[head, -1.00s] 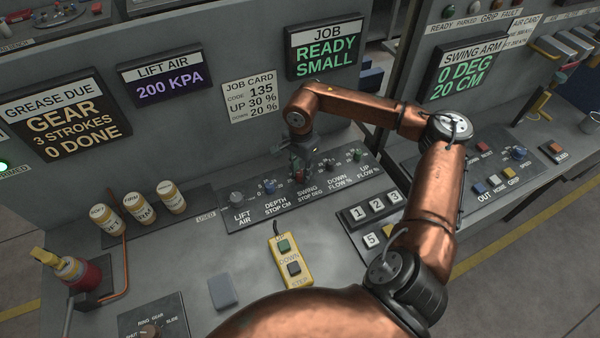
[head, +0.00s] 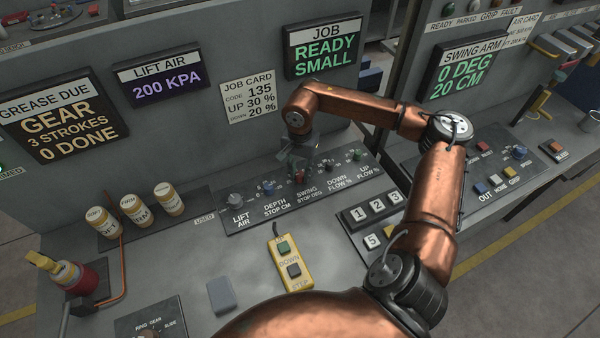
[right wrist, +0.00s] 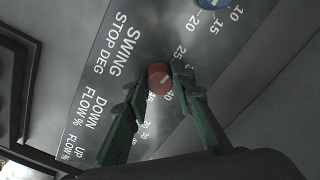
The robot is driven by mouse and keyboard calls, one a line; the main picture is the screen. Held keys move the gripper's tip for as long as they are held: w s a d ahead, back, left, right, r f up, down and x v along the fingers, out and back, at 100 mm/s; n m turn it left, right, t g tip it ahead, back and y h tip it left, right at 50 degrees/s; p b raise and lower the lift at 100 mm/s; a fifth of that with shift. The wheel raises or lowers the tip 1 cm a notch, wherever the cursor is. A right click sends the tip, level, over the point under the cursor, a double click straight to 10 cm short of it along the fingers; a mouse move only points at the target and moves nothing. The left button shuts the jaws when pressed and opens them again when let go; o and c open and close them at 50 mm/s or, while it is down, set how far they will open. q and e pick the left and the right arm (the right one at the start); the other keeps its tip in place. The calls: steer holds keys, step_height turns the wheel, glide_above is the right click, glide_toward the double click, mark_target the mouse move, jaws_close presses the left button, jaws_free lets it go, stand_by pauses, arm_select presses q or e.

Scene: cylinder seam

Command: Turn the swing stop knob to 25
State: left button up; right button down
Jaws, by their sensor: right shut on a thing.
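The swing stop knob (right wrist: 160,78) is a red knob with a short white mark, above the lettering SWING STOP DEG on the grey control panel (head: 325,195). My right gripper (right wrist: 159,75) has its two green fingers on either side of the knob, shut on it. Numbers such as 25 show beside the knob in the right wrist view, but I cannot tell exactly which one the mark points to. In the head view the right gripper (head: 301,167) comes down over the knob and largely hides its scale. My left gripper is not in view.
Nearby on the panel are the blue depth stop knob (head: 268,188) and the grey lift air knob (head: 236,200). A yellow button box (head: 290,270) lies in front. The swing arm display (head: 466,68) reads 0 DEG, 20 CM. The job card (head: 249,98) stands behind.

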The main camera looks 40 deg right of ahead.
mark_target(300, 174)
steer(key=c, duration=1.6)
jaws_free()
step_height(300, 174, up, 12)
steer(key=shift+s+a+f, duration=0.1)
steer(key=shift+a, duration=0.05)
